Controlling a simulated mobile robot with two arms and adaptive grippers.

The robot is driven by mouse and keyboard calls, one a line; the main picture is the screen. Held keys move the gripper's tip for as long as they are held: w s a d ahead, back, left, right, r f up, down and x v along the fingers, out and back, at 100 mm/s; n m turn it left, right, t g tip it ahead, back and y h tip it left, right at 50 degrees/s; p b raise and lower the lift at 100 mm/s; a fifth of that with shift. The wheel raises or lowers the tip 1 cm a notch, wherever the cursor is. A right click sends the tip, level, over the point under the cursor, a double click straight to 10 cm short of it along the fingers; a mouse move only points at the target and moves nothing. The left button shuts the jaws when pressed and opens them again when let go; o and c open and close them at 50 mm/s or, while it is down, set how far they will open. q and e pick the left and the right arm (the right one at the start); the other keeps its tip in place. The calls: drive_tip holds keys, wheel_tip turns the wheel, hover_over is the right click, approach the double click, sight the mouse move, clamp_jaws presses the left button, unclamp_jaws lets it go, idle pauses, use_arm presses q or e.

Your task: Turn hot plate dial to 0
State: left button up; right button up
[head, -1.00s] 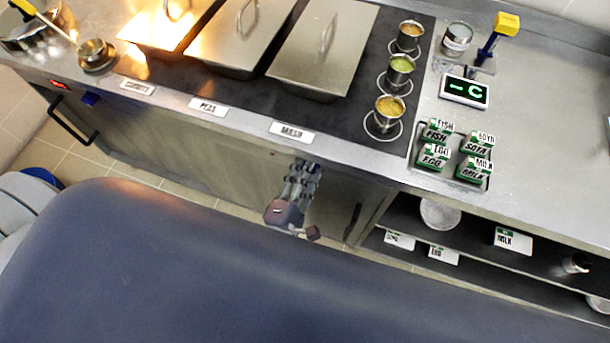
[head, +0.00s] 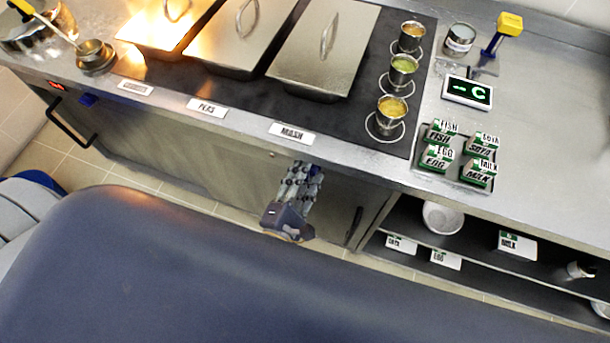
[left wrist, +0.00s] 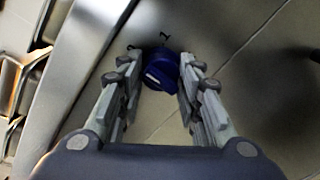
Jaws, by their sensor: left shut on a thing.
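A blue dial (left wrist: 160,72) with a white pointer mark shows in the left wrist view, on a metal front panel with small dark markings, one like a 7, beside it. My left gripper (left wrist: 160,62) has a finger on each side of the dial and is shut on it. In the head view my left gripper (head: 304,168) reaches up to the counter front below the MASH label, and the dial it holds is hidden there. Another blue dial (head: 88,99) sits at the far left of the counter front, next to a red display (head: 57,85). My right gripper is not in view.
Lidded metal pans (head: 325,50) stand in the counter top. Small pots (head: 391,108) stand to their right, with labelled cartons (head: 436,157) and a green-lit display (head: 468,92) beyond. Open shelves (head: 470,225) with bowls and cartons are below right.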

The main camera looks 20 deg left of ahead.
use_arm(q)
drive_tip(key=o, duration=1.1)
drive_tip(key=s, duration=0.8)
drive_tip(key=s+a, duration=0.1)
drive_tip(key=s, duration=0.3)
drive_tip(key=shift+r, duration=0.35)
